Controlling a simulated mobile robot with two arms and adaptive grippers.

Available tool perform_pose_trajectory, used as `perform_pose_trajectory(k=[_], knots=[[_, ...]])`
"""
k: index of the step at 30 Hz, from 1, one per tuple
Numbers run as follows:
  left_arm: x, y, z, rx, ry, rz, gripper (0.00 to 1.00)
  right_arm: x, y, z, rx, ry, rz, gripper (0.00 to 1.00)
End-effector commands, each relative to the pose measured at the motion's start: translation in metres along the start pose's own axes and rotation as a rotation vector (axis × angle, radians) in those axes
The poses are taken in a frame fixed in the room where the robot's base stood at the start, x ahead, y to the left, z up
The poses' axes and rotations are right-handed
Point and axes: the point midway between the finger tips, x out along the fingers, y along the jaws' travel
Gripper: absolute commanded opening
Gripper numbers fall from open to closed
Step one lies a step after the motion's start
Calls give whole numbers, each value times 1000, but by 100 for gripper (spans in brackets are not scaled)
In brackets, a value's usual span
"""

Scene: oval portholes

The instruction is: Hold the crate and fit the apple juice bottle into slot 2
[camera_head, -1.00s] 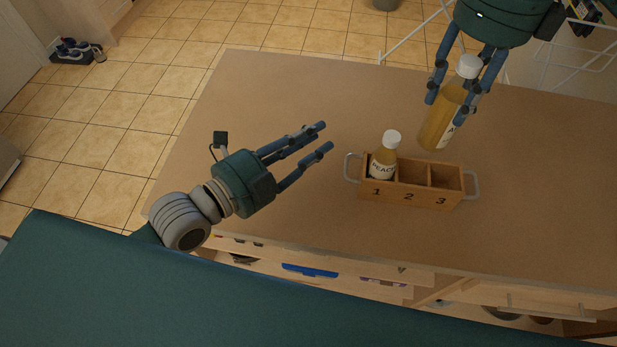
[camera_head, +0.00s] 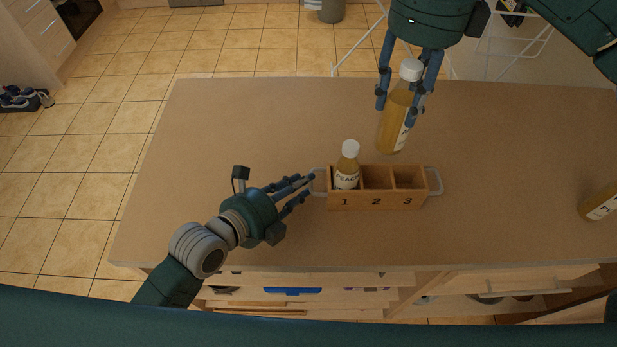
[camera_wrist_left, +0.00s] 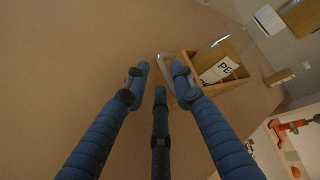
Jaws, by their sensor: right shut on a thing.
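The wooden crate (camera_head: 390,202) stands on the table with three compartments numbered 1, 2, 3 and a metal handle at each end. A peach bottle (camera_head: 347,172) with a white cap stands in slot 1; slots 2 and 3 are empty. My right gripper (camera_head: 398,108) is shut on an amber bottle with a white cap, taken as the apple juice bottle (camera_head: 391,130), its label mostly hidden. It is roughly upright behind the crate. My left gripper (camera_head: 309,185) is open at the crate's left handle (camera_wrist_left: 166,66), its fingers apart in the wrist view (camera_wrist_left: 158,85).
Another amber bottle (camera_head: 600,204) with a white label is on the table at the far right. Drawers (camera_head: 290,291) are below the front edge. A white wire rack (camera_head: 495,55) stands beyond the back edge.

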Motion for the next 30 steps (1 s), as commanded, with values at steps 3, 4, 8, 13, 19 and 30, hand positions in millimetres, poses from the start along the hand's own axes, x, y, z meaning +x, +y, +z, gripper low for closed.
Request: perform_pose_trajectory(k=[3, 4, 8, 13, 19, 30], knots=[[19, -2, 0, -3, -1, -3, 25, -1, 0, 0, 0, -2, -1, 0], [23, -1, 0, -3, -1, -2, 25, -1, 0, 0, 0, -2, -1, 0], [34, -2, 0, -2, 0, -3, 25, -1, 0, 0, 0, -2, -1, 0], [40, -1, 0, -1, 1, -2, 25, -1, 0, 0, 0, -2, -1, 0], [40, -1, 0, -1, 1, -2, 25, -1, 0, 0, 0, -2, -1, 0], [40, -1, 0, -1, 1, -1, 0, -1, 0, 0, 0, -2, -1, 0]])
